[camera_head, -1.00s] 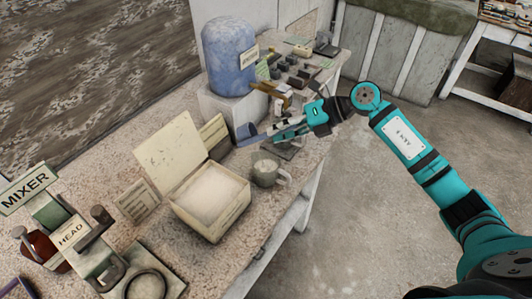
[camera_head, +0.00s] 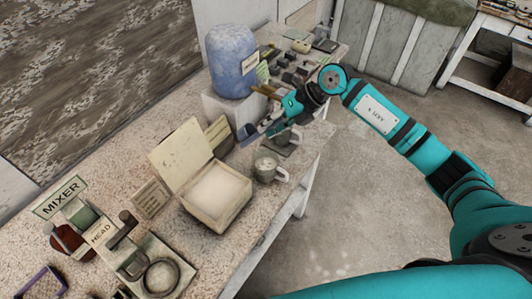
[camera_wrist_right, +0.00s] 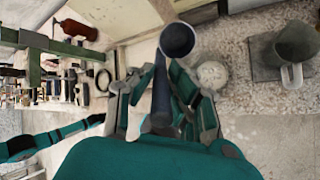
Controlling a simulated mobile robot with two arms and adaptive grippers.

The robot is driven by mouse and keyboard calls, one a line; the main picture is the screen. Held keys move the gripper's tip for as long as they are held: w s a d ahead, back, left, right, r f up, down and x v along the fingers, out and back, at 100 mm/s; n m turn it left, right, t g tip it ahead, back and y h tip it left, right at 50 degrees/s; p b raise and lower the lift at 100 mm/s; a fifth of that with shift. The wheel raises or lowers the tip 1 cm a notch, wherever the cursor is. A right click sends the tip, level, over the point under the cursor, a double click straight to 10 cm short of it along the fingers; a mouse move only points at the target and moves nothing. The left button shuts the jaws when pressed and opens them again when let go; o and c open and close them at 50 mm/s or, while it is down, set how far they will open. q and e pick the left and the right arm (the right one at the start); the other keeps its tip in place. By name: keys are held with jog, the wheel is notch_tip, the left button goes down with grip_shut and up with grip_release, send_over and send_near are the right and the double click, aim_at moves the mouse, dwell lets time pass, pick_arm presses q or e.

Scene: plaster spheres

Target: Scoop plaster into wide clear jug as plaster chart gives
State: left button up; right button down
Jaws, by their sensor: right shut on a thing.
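My right gripper (camera_head: 270,128) is shut on the handle of a blue scoop (camera_head: 247,134), held above the bench. In the right wrist view the scoop's bowl (camera_wrist_right: 177,40) looks empty. The open plaster box (camera_head: 238,212) holds white plaster (camera_head: 217,190), left of and nearer than the scoop. A clear jug with a handle (camera_wrist_right: 296,48) stands on a dark plate in the right wrist view; in the head view it is hard to make out behind my gripper. Cards with writing stand beside the box (camera_head: 150,199) and behind it (camera_head: 218,132); their text is unreadable. My left gripper is not in view.
A pale mug (camera_head: 267,168) with white contents stands between the box and the bench's front edge. A large blue container (camera_head: 230,58) stands behind the scoop. Mixer parts (camera_head: 125,245) fill the near left. Small items (camera_head: 295,70) crowd the far end.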

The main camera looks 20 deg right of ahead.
jog(key=shift+w+a+r+h+p, duration=0.1)
jog(key=shift+a+r+h+p, duration=0.15)
jog(key=shift+r+p, duration=0.3)
jog(key=shift+w+a+r+h+p, duration=0.1)
jog(key=shift+a+r+h+p, duration=0.15)
jog(key=shift+r+p, duration=0.25)
jog(key=shift+w+a+r+g+h+b, duration=0.1)
jog(key=shift+a+r+g+h+b, duration=0.1)
jog(key=shift+g+h+b, duration=0.15)
jog(key=shift+w+a+r+h, duration=0.25)
jog(key=shift+a+r+h, duration=0.3)
jog(key=shift+r+h, duration=0.25)
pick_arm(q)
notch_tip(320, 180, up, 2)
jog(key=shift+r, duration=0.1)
pick_arm(e)
jog(key=a+r+g+h, duration=0.1)
jog(key=h, duration=0.1)
jog(key=w+a+r+g+h, duration=0.1)
jog(key=a+h, duration=0.1)
jog(key=shift+r+h, duration=0.25)
jog(key=shift+r, duration=0.05)
jog(key=shift+s+d, duration=0.1)
jog(key=shift+d, duration=0.15)
